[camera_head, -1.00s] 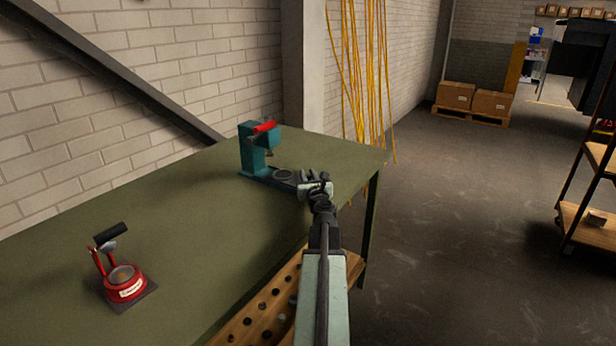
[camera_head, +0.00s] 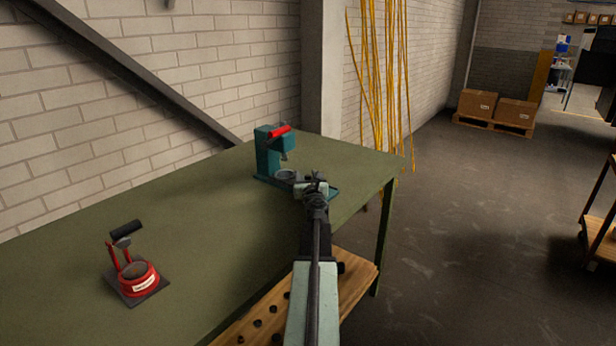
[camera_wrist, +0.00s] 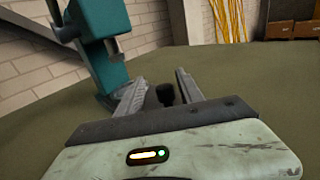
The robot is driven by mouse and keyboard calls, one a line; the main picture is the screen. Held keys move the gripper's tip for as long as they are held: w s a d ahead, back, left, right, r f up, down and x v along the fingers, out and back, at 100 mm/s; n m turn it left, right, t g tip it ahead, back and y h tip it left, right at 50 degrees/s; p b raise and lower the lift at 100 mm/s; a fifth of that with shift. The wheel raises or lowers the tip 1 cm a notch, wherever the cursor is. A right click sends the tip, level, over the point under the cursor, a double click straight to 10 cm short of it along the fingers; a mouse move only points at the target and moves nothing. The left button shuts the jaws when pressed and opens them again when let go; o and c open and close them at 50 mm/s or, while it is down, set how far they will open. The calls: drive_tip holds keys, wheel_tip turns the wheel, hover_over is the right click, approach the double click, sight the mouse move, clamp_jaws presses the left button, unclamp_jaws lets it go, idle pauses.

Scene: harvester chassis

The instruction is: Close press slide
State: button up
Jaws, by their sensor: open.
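The teal press (camera_head: 266,158) with a red handle stands on the green table. Its slide (camera_head: 287,176), with a round grey cup, lies low at the front of the press, nearly under the ram. My gripper (camera_head: 316,184) is at the slide's outer end, to the right of the press. In the wrist view the press (camera_wrist: 98,40) is at upper left, and my open gripper (camera_wrist: 160,77) has a dark knob (camera_wrist: 165,95) between its fingers. I cannot tell whether the fingers touch it. My gripper hides part of the slide's outer end.
A red press (camera_head: 138,278) with a black handle stands on the near left of the green table (camera_head: 200,235). A wooden shelf (camera_head: 357,285) is under the table. A brick wall is behind. Bare floor (camera_head: 450,240) lies to the right.

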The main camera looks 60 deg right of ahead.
drive_tip(key=v, duration=0.8)
drive_tip(key=shift+d, duration=0.1)
